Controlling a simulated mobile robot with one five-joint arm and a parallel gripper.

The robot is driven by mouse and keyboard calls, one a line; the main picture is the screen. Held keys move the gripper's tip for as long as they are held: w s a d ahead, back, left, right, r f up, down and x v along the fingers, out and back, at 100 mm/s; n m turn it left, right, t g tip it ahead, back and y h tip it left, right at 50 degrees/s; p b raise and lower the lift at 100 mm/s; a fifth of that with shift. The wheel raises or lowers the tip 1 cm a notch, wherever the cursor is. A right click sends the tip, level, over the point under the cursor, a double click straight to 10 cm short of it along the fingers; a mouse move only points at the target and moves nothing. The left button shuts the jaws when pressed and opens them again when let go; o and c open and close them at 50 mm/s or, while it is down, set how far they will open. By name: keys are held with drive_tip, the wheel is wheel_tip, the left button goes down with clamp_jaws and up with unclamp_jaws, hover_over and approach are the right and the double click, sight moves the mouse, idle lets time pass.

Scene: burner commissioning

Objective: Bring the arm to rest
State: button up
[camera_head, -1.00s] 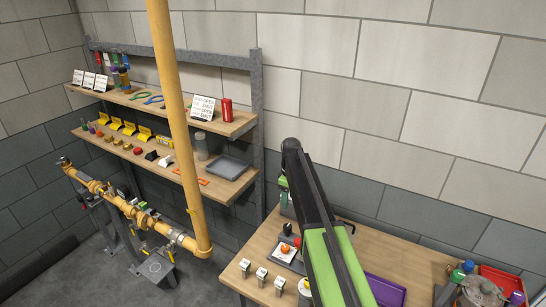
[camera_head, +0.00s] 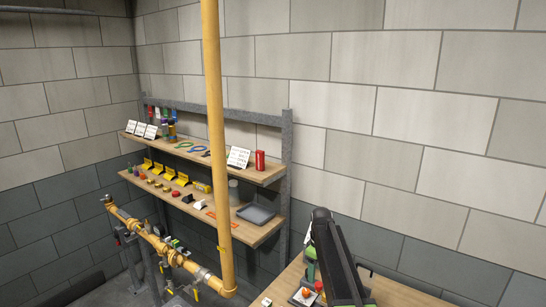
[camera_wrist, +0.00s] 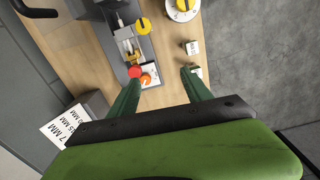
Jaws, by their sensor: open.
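My gripper (camera_wrist: 160,75) shows in the wrist view as two green fingers spread apart, with nothing between the tips. They point over the wooden bench top (camera_wrist: 84,40). A grey fixture with a red button (camera_wrist: 134,72) and an orange knob (camera_wrist: 149,81) appears beside the left fingertip; I cannot tell whether they touch. In the head view my arm rises at the lower right, above the bench (camera_head: 400,293). Its dark upper end hides part of the bench and wall. The fingers are not clear in the head view.
A white dial with a yellow knob (camera_wrist: 183,5) and small pale blocks (camera_wrist: 192,47) stand on the bench. A printed card (camera_wrist: 66,126) leans at left. In the head view, a yellow vertical pipe (camera_head: 214,130) stands before loaded shelves (camera_head: 262,232). The upper wall area is clear.

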drive_tip(key=s+m, duration=1)
drive_tip(key=s, duration=1.4)
wheel_tip(320, 180, down, 17)
drive_tip(key=s+b, duration=0.1)
drive_tip(key=b, duration=1.6)
drive_tip(key=shift+s+d+f, duration=0.15)
drive_tip(key=shift+s+f, duration=0.05)
